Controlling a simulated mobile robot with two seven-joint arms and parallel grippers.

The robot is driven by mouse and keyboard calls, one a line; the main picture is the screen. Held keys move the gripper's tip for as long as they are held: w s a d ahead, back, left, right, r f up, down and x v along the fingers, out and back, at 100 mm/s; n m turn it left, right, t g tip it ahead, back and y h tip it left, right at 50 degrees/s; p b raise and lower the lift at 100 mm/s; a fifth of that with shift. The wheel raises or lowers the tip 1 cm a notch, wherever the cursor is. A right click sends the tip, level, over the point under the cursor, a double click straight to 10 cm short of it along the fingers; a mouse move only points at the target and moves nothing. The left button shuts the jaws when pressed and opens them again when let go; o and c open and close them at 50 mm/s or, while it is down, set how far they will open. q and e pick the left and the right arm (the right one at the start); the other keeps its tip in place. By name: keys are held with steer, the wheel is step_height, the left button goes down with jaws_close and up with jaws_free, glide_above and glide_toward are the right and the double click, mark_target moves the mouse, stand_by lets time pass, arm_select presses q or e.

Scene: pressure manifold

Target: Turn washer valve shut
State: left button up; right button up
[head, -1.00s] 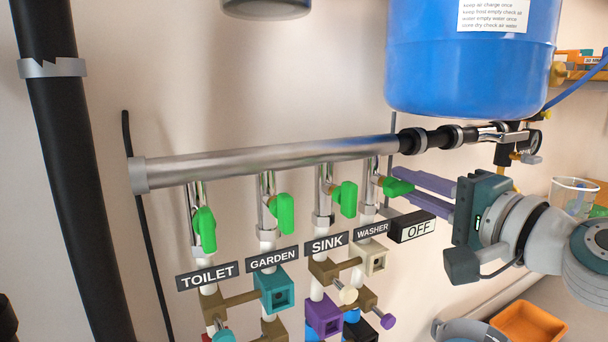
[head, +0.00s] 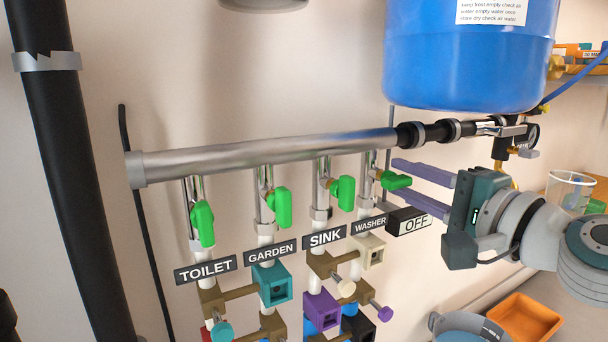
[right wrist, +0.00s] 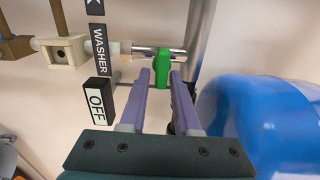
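The washer valve has a green handle (head: 397,182) that sticks out to the right from its vertical pipe, above the WASHER label (head: 369,226). My right gripper (head: 398,178) reaches in from the right with its purple fingers spread at the handle. In the right wrist view the green handle (right wrist: 163,62) lies between and just ahead of the fingertips (right wrist: 161,73), with gaps showing on its sides. Contact cannot be made out. The right gripper is open and holds nothing. My left gripper is not in view.
A black OFF block (head: 408,221) sits just below the fingers. The sink (head: 341,194), garden (head: 278,206) and toilet (head: 203,223) handles hang downward to the left. A blue tank (head: 470,60) is above. An orange bin (head: 524,318) is at lower right.

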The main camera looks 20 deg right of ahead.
steer(key=shift+o, duration=1)
steer(key=shift+s, duration=0.1)
steer(key=s+b, duration=0.1)
steer(key=s, duration=0.8)
steer(key=shift+s+d, duration=0.35)
steer(key=shift+d, duration=0.05)
